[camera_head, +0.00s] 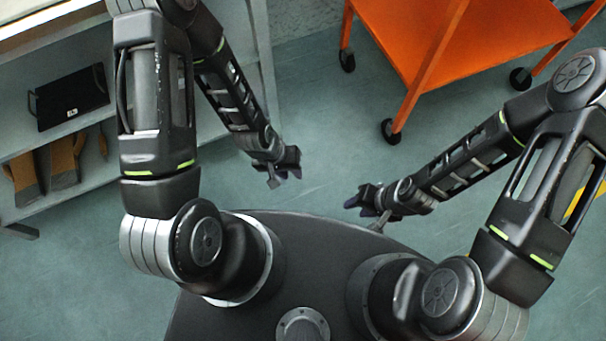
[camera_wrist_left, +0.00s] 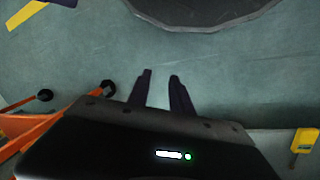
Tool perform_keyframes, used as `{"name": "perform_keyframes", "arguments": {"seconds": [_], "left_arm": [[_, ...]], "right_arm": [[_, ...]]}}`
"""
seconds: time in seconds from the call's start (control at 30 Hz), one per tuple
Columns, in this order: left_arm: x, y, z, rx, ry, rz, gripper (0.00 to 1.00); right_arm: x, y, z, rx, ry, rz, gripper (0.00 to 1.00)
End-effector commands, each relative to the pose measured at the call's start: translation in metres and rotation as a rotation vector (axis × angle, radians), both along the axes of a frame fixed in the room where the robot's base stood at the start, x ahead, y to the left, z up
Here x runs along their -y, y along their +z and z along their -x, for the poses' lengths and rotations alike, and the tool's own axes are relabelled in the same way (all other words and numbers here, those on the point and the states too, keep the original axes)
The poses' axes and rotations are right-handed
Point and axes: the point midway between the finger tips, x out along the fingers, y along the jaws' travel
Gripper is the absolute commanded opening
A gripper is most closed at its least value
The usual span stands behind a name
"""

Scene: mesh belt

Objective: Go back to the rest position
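My left gripper (camera_head: 279,175) hangs over the floor in the head view, just beyond my dark base. In the left wrist view its two dark fingers (camera_wrist_left: 160,90) stand apart with nothing but floor between them. My right gripper (camera_head: 357,201) is to the right of it in the head view, with clear space between the two. It points left, and its fingers are small and dark there, so whether they are open or shut is unclear. I see nothing held in either gripper.
An orange cart (camera_head: 478,45) on black wheels stands at the top right. A grey shelf (camera_head: 92,182) at the left holds a black case (camera_head: 72,97) and brown-and-grey items (camera_head: 64,162). Green floor (camera_head: 310,130) lies open between shelf and cart.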

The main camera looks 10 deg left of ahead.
Motion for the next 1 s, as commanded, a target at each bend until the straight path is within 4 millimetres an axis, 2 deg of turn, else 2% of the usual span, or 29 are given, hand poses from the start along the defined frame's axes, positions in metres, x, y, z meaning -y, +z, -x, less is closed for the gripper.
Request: {"name": "perform_keyframes", "arguments": {"seconds": [0.03,0.13,0.23,0.53,0.67,0.83,0.9,1.0], "left_arm": [[0.019,-0.003,0.024,-0.018,-0.015,0.039,0.26],[0.042,-0.002,0.048,-0.02,-0.039,0.083,0.26],[0.05,-0.001,0.055,-0.017,-0.048,0.097,0.26],[0.05,0.004,0.053,-0.016,-0.047,0.096,0.26],[0.05,0.029,0.053,-0.016,-0.046,0.096,0.26],[0.05,0.076,0.053,-0.016,-0.045,0.097,0.26],[0.05,0.089,0.053,-0.016,-0.045,0.097,0.26],[0.05,0.096,0.053,-0.016,-0.045,0.097,0.26]], "right_arm": [[0.0,0.0,0.0,0.0,0.0,0.0,0.36],[0.0,0.0,0.0,0.0,0.0,0.0,0.36],[0.0,0.0,0.0,0.0,0.0,0.0,0.36],[0.0,0.005,0.0,-0.001,-0.002,0.0,0.36],[0.0,0.03,0.0,-0.001,-0.004,0.0,0.36],[-0.001,0.077,0.0,-0.001,-0.004,-0.001,0.36],[-0.001,0.09,0.0,-0.001,-0.004,-0.002,0.36],[-0.001,0.097,0.0,-0.001,-0.004,-0.002,0.36]]}}
